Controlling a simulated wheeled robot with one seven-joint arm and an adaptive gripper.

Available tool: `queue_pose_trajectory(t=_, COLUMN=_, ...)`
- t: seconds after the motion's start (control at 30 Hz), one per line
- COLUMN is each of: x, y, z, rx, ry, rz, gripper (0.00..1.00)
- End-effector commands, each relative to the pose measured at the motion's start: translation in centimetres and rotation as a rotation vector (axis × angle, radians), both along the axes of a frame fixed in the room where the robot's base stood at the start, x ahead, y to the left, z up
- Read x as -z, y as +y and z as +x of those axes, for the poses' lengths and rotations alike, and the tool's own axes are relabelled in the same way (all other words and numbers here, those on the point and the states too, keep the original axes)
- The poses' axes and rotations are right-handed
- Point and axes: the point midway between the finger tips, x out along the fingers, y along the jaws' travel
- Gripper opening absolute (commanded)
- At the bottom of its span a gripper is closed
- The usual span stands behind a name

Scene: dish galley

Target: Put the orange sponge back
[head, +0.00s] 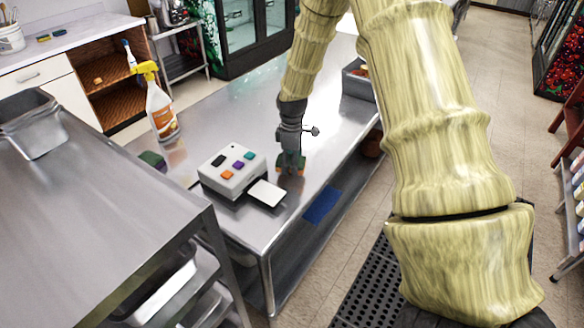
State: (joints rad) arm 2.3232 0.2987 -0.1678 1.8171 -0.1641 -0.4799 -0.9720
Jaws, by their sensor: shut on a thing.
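My gripper (290,162) points down over the steel table, to the right of a white box. It is shut on a small block with orange low on its sides, which looks like the orange sponge (281,170). The fingers hide most of the sponge. It is at or just above the table top; I cannot tell whether it touches.
The white box (228,182) has coloured squares on top and a white flap (266,193) at its front. A spray bottle (161,108) and a dark green block (152,160) stand left on the table (225,112). A grey bin (358,78) is at the far right end.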

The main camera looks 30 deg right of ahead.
Motion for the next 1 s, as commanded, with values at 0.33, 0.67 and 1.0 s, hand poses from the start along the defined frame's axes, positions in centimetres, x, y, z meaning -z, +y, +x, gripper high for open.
queue_pose_trajectory(t=0.33, x=2.8, y=0.0, z=-0.1, rx=0.001, ry=0.001, rz=0.001, gripper=0.31)
queue_pose_trajectory(t=0.67, x=3.2, y=0.0, z=0.0, rx=0.001, ry=-0.001, rz=0.001, gripper=0.31)
queue_pose_trajectory(t=1.0, x=3.4, y=0.0, z=-0.1, rx=0.000, ry=-0.001, rz=0.001, gripper=0.78)
